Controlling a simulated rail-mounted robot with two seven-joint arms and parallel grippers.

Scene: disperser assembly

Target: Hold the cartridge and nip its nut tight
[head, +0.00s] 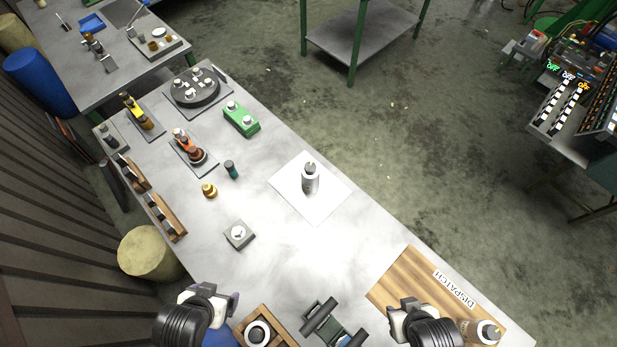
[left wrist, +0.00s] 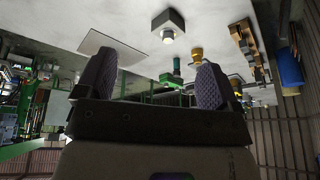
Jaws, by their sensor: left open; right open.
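No part is labelled as the cartridge, and I cannot pick out its nut. A small teal and dark cylinder (head: 231,169) stands upright mid-table, with a brass knobbed piece (head: 209,190) beside it. Both also show in the left wrist view, the teal cylinder (left wrist: 176,66) and the brass piece (left wrist: 197,55). A grey square block with a pale round centre (head: 239,234) sits nearer me. My left gripper (head: 210,291) is open and empty at the near left; its two fingers (left wrist: 153,86) are spread in the wrist view. My right gripper (head: 408,306) is open over the wooden board's near edge.
A wooden box (head: 286,327) and a dark green stand (head: 330,322) are between my grippers. The DISPATCH board (head: 410,270) is at right. Racks and trays fill the far left; mid-table has clear room.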

